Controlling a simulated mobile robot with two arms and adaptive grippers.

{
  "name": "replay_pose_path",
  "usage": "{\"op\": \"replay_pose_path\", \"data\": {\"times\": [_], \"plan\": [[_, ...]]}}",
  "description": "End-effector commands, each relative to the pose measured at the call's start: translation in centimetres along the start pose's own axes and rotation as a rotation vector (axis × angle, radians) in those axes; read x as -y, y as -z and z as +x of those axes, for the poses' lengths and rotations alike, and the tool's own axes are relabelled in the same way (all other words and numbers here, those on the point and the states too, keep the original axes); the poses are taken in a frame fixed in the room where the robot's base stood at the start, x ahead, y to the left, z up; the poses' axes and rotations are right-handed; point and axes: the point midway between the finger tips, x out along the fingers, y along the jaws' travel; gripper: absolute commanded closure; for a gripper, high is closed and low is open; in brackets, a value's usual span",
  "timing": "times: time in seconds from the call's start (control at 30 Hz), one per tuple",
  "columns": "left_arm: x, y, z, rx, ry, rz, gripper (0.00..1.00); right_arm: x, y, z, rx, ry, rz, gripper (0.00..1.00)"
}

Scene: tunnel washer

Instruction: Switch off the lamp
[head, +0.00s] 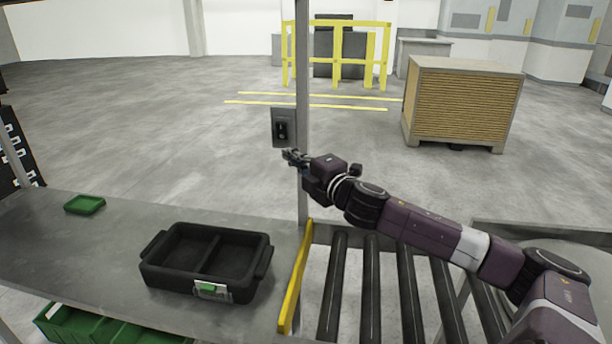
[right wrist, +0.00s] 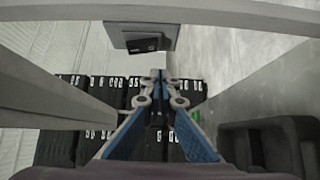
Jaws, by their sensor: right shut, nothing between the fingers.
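A grey switch box with a dark rocker (head: 282,130) is mounted on the metal post in the head view. The box (right wrist: 141,38) also shows at the top of the right wrist view. My right gripper (head: 290,156) is shut and empty just below the switch box, close to the post. In the right wrist view its fingertips (right wrist: 158,76) are together, pointing toward the area under the box. I cannot tell whether they touch it. No lamp shows in either view. My left gripper is not in view.
The metal post (head: 303,60) stands at the table's back edge. A black divided tray (head: 165,271) and a small green tray (head: 85,204) sit on the grey table (head: 60,240). A yellow bar (head: 295,280) borders the roller conveyor (head: 370,290). A wooden crate (head: 462,105) stands beyond.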

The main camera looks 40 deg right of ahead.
Motion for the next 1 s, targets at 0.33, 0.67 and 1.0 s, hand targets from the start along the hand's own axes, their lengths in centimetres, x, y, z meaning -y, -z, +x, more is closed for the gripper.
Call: {"op": "replay_pose_path", "data": {"times": [0.33, 0.67, 1.0], "plan": [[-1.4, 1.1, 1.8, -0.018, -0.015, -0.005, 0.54, 0.7, 0.1, -2.9, -0.002, 0.002, -0.002, 1.00], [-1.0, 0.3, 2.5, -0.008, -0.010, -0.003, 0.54, 0.9, 0.3, -4.8, -0.006, 0.002, 0.000, 1.00], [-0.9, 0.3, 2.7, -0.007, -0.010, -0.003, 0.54, 1.0, 0.2, -6.4, -0.005, 0.000, 0.001, 1.00]]}}
